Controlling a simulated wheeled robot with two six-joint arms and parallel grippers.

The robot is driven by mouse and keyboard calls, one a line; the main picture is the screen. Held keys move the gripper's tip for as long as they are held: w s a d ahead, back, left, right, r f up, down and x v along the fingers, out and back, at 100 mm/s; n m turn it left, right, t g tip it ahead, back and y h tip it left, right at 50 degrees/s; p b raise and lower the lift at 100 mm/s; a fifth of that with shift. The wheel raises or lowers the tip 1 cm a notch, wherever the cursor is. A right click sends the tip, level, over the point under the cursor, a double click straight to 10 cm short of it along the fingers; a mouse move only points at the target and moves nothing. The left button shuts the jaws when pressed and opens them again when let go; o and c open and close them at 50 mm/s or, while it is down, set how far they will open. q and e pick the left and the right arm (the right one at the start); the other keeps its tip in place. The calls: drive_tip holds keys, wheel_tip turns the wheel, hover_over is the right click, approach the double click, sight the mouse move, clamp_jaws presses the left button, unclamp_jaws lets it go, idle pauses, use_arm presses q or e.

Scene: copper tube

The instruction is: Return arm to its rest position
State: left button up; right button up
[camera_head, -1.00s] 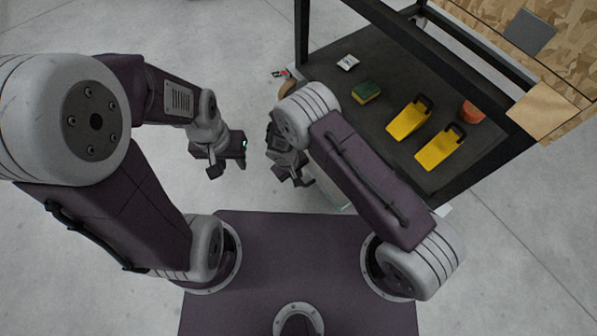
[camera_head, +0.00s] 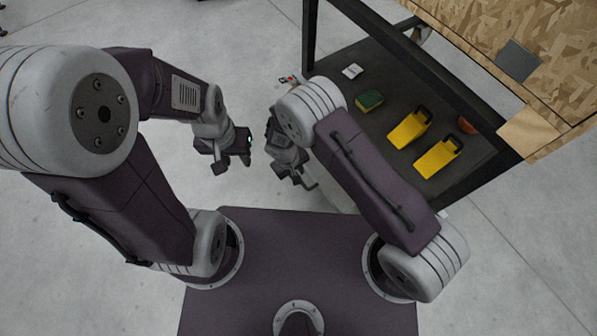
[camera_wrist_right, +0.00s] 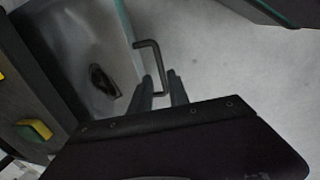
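My left gripper (camera_head: 231,158) hangs over the bare floor in the head view. Whether its fingers are apart is too small to tell. My right gripper (camera_head: 298,178) is just to its right, in front of the table, with a gap between the two. In the right wrist view, the right gripper's two dark fingers (camera_wrist_right: 162,88) stand apart. A grey bent bar (camera_wrist_right: 150,43) shows between and beyond them; whether they touch it I cannot tell. No copper tube can be made out.
A dark table (camera_head: 345,92) with black posts stands at the right. On it are a green-yellow sponge (camera_head: 369,101), a white item (camera_head: 352,71), two yellow pieces (camera_head: 408,130) (camera_head: 438,158) and an orange round object (camera_head: 466,125).

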use_arm(q)
drive_tip(key=shift+r, duration=0.5)
use_arm(e)
drive_tip(key=shift+s+a+r, duration=0.1)
drive_tip(key=shift+a+r, duration=0.05)
drive_tip(key=shift+r, duration=0.65)
